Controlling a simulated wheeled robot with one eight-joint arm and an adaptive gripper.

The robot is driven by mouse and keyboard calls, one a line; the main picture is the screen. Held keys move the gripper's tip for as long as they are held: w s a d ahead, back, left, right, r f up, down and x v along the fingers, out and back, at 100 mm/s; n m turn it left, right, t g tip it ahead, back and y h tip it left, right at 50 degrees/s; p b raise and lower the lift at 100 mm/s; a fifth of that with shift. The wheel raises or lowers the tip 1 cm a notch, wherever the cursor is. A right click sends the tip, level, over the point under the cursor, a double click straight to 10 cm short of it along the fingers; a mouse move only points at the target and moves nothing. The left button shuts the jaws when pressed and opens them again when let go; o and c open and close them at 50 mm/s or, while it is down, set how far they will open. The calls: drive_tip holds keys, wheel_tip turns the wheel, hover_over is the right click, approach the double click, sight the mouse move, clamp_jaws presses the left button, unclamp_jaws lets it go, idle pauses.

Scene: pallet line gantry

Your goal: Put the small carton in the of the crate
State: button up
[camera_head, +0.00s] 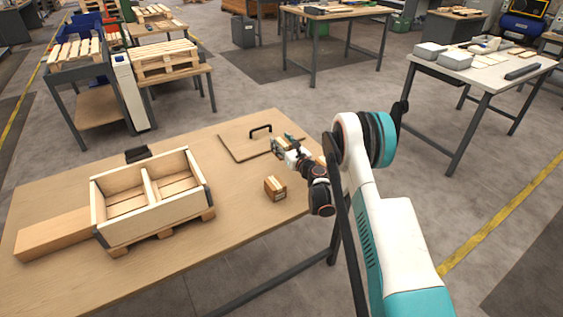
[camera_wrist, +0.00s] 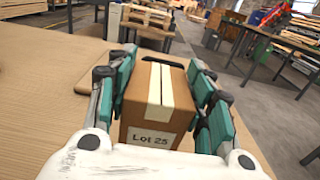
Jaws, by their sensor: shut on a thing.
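My gripper (camera_head: 287,145) is over the right part of the table, near the flat wooden board. In the wrist view my gripper (camera_wrist: 160,65) has its teal-padded fingers on both sides of a brown carton (camera_wrist: 140,98). This carton has pale tape and a "Lot 25" label, and is partly hidden by the fingers in the head view. Another small carton (camera_head: 275,189) stands on the table, nearer the front. The wooden crate (camera_head: 150,223) stands at the left, with a divider making two compartments, both looking empty.
The crate rests on a small pallet (camera_head: 168,232). A long wooden block (camera_head: 50,236) lies left of it, and a dark object (camera_head: 138,154) lies behind it. The board (camera_head: 240,148) has a black handle (camera_head: 261,129). The table between crate and loose carton is clear.

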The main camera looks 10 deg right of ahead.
drive_tip(key=shift+f+b, duration=1.1)
drive_tip(key=shift+f, duration=2.55)
drive_tip(key=shift+f, duration=0.15)
drive_tip(key=o, duration=1.3)
